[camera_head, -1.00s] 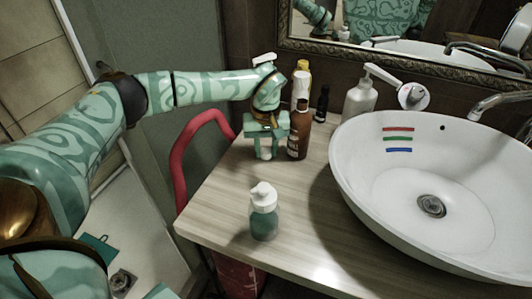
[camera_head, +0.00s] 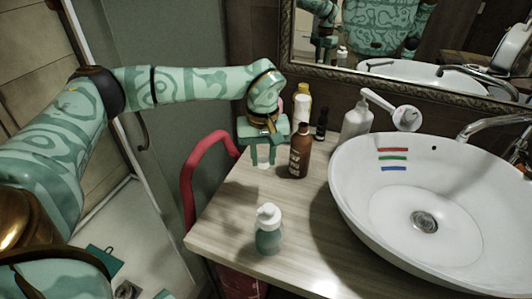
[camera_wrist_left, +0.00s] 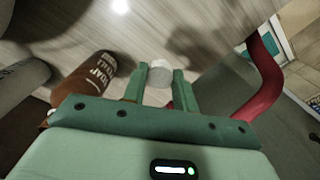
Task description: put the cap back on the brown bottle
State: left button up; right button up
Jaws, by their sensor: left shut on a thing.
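The brown bottle (camera_head: 299,155) stands upright on the counter, with a dark narrow neck and no cap seen on it. It also shows in the left wrist view (camera_wrist_left: 85,78), with lettering on its side. My left gripper (camera_head: 264,162) points down just left of the bottle, apart from it. Its fingers are shut on a small white cap (camera_wrist_left: 160,72), which shows between the fingertips in the left wrist view. In the head view the cap (camera_head: 263,166) is partly hidden by the fingers. I cannot tell whether it touches the counter. My right gripper is not in view.
A teal pump bottle (camera_head: 268,232) stands near the counter's front edge. A yellow-capped white bottle (camera_head: 302,104), a small dark bottle (camera_head: 321,125) and a white pump bottle (camera_head: 356,122) stand behind. The basin (camera_head: 345,175) fills the right. A red tube (camera_head: 188,175) curves beside the counter's left edge.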

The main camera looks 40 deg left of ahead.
pick_arm(q)
jog(key=s+d+r+p, duration=0.1)
jog(key=s+d+r, duration=0.1)
jog(key=s, duration=0.5)
jog(key=shift+s+d+r+p, duration=0.2)
jog(key=shift+d+r+p, duration=0.1)
jog(key=shift+r, duration=0.25)
